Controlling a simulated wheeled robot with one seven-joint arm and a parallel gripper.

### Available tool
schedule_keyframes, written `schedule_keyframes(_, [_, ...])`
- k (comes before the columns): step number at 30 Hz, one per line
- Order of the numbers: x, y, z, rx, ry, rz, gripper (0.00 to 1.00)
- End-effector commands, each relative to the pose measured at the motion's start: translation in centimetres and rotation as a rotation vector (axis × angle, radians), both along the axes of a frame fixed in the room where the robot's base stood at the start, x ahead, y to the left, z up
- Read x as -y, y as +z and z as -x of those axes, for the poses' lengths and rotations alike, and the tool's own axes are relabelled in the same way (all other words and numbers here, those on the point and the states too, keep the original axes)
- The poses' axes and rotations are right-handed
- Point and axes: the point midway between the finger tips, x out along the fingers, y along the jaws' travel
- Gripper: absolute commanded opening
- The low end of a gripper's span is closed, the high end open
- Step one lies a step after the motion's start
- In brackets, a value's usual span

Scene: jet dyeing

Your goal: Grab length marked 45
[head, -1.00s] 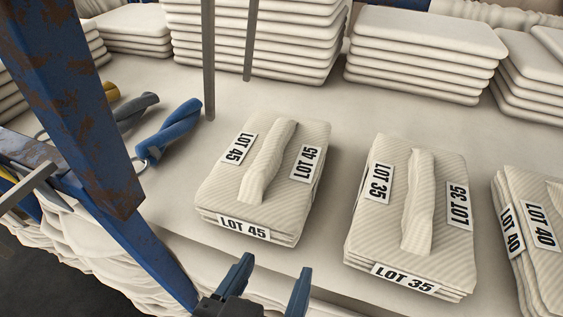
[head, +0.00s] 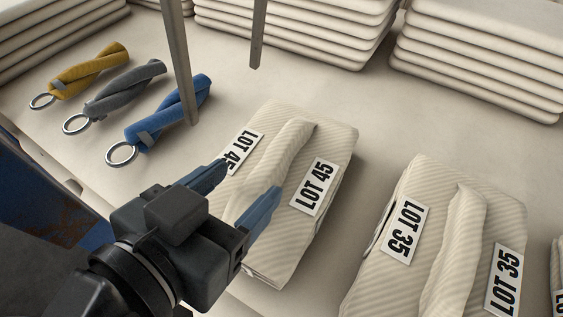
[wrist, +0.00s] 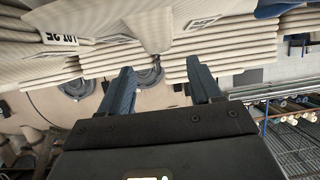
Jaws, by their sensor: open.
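The cloth length marked LOT 45 (head: 335,140) is a folded cream ribbed bundle with a raised roll (head: 284,148) along its top. It lies on the pale table in the middle of the head view. My gripper (head: 250,192) is open, and its two blue fingers are over the near part of this bundle, one on each side of the roll in the picture. I cannot tell whether they touch it. The gripper hides the bundle's near left part and part of one label. In the wrist view the fingers (wrist: 162,88) stand apart with nothing clearly between them.
The LOT 35 bundle (head: 400,285) lies to the right, and another bundle shows at the right edge. Yellow (head: 92,68), grey (head: 125,85) and blue (head: 180,108) twisted cloths with rings lie at left. Stacks of folded cloth (head: 480,50) stand behind. Grey posts hang in view.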

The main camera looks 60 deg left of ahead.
Motion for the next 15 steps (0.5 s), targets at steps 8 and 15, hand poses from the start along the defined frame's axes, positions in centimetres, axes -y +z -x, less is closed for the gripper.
schedule_keyframes(8, [-1.5,-1.0,-2.4,-0.002,-0.001,0.001,0.64])
schedule_keyframes(15, [-3.1,-2.2,-4.9,0.0,0.0,0.001,0.64])
